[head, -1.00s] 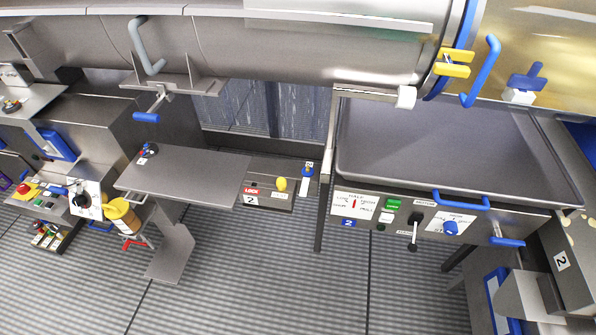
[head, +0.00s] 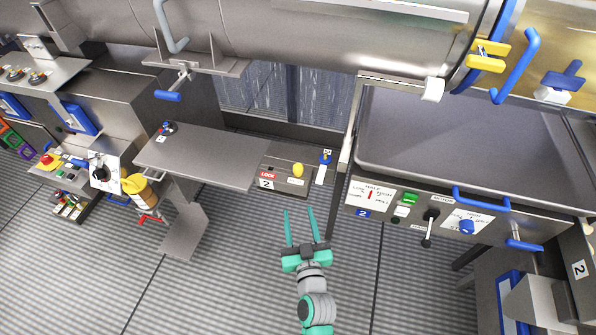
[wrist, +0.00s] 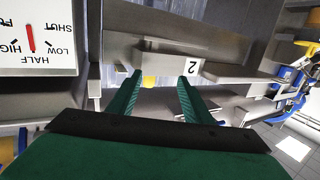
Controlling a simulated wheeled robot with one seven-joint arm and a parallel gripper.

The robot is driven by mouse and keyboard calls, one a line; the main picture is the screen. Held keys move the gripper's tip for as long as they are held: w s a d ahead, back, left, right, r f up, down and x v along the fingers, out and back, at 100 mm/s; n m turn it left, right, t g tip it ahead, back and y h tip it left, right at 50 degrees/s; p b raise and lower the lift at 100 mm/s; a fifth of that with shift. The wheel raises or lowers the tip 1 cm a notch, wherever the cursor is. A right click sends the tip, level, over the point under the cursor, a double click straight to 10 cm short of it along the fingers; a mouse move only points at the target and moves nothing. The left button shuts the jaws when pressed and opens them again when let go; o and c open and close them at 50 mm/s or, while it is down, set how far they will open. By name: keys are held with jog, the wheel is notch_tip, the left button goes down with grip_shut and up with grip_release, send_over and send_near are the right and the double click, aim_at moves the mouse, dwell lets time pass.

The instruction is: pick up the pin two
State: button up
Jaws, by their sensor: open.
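A small blue-topped pin (head: 326,158) with a small tag stands at the right end of the lock box, above a white strip; I take it for pin two, though its tag is too small to read surely. The lock box (head: 270,157) carries a red LOCK label, a "2" plate and a yellow knob (head: 298,170). My gripper (head: 298,212) is open and empty, below the box and apart from it, fingers pointing towards it. In the wrist view its green fingers (wrist: 160,78) point at a metal edge with an upside-down "2" plate (wrist: 192,67). I cannot make out the pin there.
A steel shelf (head: 200,155) joins the box on the left, with another small blue-topped piece (head: 168,128) on it. A control panel (head: 420,215) with levers and a deep tray (head: 460,140) stand to the right. A large drum (head: 320,35) spans above.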

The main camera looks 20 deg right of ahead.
aim_at(301, 172)
jog(key=shift+t, duration=0.4)
jog(key=w+d+r, duration=0.1)
jog(key=w, duration=0.1)
jog(key=w+d+r, duration=0.1)
jog(key=w+r, duration=0.1)
jog(key=w+d+r, duration=0.1)
jog(key=w+d, duration=0.1)
jog(key=w, duration=0.1)
jog(key=shift+r, duration=0.25)
jog(key=w, duration=0.5)
jog(key=shift+d, duration=0.35)
jog(key=shift+w+d+f, duration=0.1)
jog(key=shift+w, duration=1.35)
jog(key=shift+w+d+f, duration=0.1)
jog(key=shift+w, duration=1.3)
grip_shut()
